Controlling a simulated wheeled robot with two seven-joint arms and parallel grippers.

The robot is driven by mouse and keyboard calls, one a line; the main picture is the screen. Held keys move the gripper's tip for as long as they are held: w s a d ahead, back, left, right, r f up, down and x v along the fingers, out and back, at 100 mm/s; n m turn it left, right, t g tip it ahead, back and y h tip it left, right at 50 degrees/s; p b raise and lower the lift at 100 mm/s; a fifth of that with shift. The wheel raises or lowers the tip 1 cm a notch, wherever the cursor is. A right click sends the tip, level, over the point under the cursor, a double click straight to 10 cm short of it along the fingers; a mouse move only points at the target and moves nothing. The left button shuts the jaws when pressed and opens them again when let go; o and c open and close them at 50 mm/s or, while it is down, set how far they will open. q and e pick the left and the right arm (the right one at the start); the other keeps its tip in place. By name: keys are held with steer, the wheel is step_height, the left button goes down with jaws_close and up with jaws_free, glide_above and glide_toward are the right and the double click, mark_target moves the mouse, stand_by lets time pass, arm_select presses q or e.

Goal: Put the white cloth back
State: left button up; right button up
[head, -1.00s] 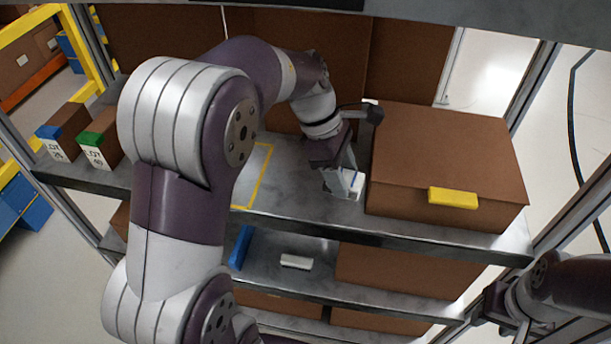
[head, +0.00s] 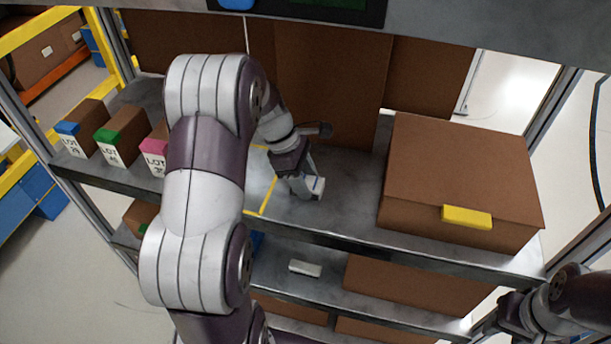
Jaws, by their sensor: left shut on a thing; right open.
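My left gripper (head: 303,192) is low over the upper metal shelf (head: 345,222). It is shut on a small white thing with a blue streak, which looks like the white cloth (head: 317,186). The fingers hide part of it. The gripper is just right of a yellow outline (head: 268,200) marked on the shelf; my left arm hides much of that outline. I cannot tell whether the cloth touches the shelf. My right gripper (head: 508,318) is open at the lower right, away from the shelf top and partly cut off by the frame.
A large brown box (head: 460,175) with a yellow tab (head: 466,216) stands on the right of the upper shelf. Lot-labelled boxes (head: 118,140) stand at the left. Brown panels (head: 335,80) close the back. A white block (head: 305,268) lies on the lower shelf.

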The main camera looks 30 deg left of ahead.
arm_select(q)
steer(key=shift+f, duration=0.2)
steer(key=o, duration=1.2)
steer(key=shift+r, duration=0.15)
